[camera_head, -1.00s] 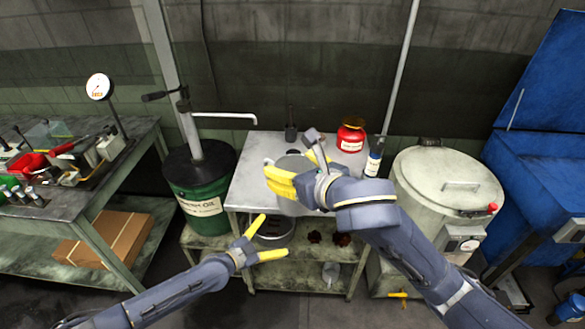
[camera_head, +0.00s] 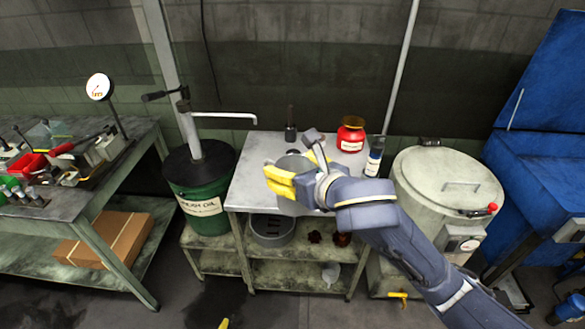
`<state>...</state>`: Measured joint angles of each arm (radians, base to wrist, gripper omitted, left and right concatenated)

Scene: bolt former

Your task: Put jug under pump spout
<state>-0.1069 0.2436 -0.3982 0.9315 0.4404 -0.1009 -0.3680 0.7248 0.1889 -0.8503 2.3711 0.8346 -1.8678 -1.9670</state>
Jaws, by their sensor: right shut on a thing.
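The grey metal jug (camera_head: 293,162) is at the steel table, largely hidden behind my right gripper (camera_head: 279,181). The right gripper's yellow fingers are closed on it. I cannot tell whether the jug's base touches the tabletop. The pump (camera_head: 184,106) stands on the green oil drum (camera_head: 205,205) to the left. Its pale spout (camera_head: 225,115) reaches right, and its bent-down tip is left of and beyond the jug, apart from it. Of my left gripper (camera_head: 224,323), only a yellow fingertip shows at the bottom edge.
The steel table (camera_head: 245,185) has free room left of the jug. A dark-handled tool (camera_head: 291,130), a red container (camera_head: 350,134) and a dark bottle (camera_head: 375,156) stand behind and right. A grey bucket (camera_head: 270,232) sits on the lower shelf. A large lidded vessel (camera_head: 445,185) stands right.

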